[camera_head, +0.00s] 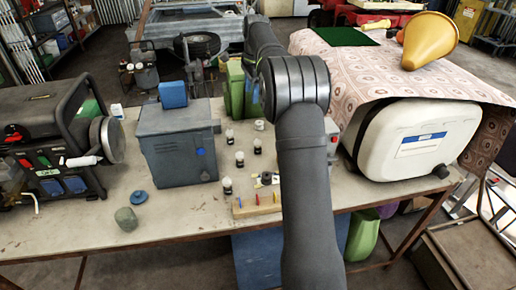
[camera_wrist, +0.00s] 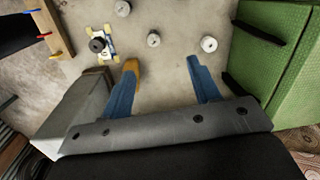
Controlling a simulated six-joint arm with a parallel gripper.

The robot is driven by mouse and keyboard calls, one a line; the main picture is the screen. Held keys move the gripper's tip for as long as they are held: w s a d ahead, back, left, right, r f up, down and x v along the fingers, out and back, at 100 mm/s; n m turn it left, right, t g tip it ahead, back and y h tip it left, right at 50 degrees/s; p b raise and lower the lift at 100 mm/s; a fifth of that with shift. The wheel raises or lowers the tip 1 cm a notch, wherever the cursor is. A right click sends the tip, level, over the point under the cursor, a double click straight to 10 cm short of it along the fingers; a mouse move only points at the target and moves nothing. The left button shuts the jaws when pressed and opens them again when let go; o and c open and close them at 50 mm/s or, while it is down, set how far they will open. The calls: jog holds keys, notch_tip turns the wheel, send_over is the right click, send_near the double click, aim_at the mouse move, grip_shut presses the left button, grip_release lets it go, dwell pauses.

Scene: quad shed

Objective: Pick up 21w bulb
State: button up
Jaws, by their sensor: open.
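Several small bulbs with clear tops and dark bases stand upright on the table in the head view, among them one bulb (camera_head: 240,159), another bulb (camera_head: 257,146) and a nearer bulb (camera_head: 227,186). Their markings are too small to read, so I cannot tell which is the 21w bulb. In the wrist view, round pale tops show beyond my fingertips: one top (camera_wrist: 153,39) and another top (camera_wrist: 209,43). My gripper (camera_wrist: 162,66) is open with blue fingers and nothing between them.
A grey metal box (camera_head: 178,145) stands left of the bulbs. Green canisters (camera_head: 234,88) stand behind, one close beside my gripper in the wrist view (camera_wrist: 262,55). A wooden strip with coloured pegs (camera_head: 258,204) lies at the front edge. A white container (camera_head: 405,140) is right.

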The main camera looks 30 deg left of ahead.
jog(key=s+a+r+n+t+y, duration=0.2)
jog(key=s+a+r+n+y, duration=0.2)
jog(key=s+a+n+y, duration=0.45)
jog(key=s+d+f+n+t+h, duration=0.2)
jog(key=s+d+n+t, duration=0.15)
jog(key=d, duration=0.65)
jog(key=s+d+f+n+t+h, duration=0.15)
jog(key=d+t, duration=0.35)
jog(key=d, duration=0.5)
send_near(258, 143)
jog(key=shift+n+y, duration=0.25)
jog(key=shift+y, duration=0.05)
jog(key=x, duration=0.9)
jog(key=shift+w+f, duration=0.2)
jog(key=shift+f, duration=0.05)
jog(key=c, duration=1.1)
